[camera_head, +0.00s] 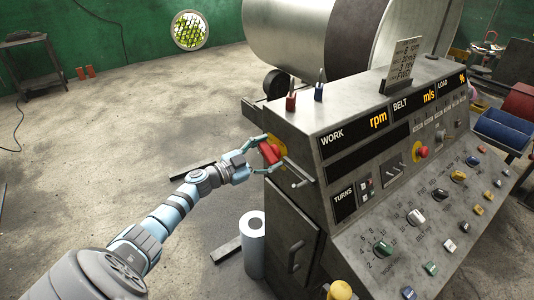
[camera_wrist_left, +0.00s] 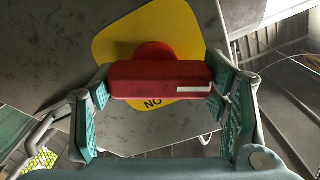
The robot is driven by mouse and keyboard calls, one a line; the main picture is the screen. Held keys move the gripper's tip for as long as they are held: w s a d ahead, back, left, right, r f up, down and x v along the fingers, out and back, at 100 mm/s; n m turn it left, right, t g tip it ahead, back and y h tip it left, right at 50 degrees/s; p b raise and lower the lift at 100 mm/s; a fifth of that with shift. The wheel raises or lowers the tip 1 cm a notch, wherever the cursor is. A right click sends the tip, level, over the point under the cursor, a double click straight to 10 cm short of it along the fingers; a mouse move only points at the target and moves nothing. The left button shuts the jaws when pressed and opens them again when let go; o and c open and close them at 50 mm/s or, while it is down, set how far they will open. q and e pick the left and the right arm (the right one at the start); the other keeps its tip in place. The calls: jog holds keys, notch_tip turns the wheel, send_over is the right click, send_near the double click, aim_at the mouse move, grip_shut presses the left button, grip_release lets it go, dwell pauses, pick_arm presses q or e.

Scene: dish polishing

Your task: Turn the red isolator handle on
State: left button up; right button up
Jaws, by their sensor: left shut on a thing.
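The red isolator handle (camera_wrist_left: 150,80) sits on a yellow plate (camera_wrist_left: 120,42) on the side of the grey control console. In the left wrist view it lies level across the picture, with a white mark at its right end. Part of the word "NO" shows on the plate below it. My left gripper (camera_wrist_left: 160,98) has one finger at each end of the handle and is shut on it. In the head view the red handle (camera_head: 269,153) shows between the fingers of my left gripper (camera_head: 262,158) at the console's left side. My right gripper is not in view.
The console (camera_head: 310,190) carries several knobs, a red emergency button (camera_head: 421,152) and lit displays. A cabinet door handle (camera_head: 295,256) sticks out nearby. The floor to the left is mostly clear.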

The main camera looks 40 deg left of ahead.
pick_arm(q)
jog(key=m, duration=0.2)
jog(key=shift+m, duration=0.4)
jog(key=m+b, duration=0.1)
jog(key=m, duration=0.2)
jog(key=shift+d+m, duration=0.1)
jog(key=shift+m, duration=0.2)
jog(key=m+b, duration=0.2)
jog(key=m, duration=0.4)
jog(key=shift+s+d, duration=0.1)
jog(key=shift+d, duration=0.05)
jog(key=shift+m, duration=0.3)
jog(key=o, duration=1.2)
jog(key=shift+c, duration=0.2)
jog(key=v, duration=1.2)
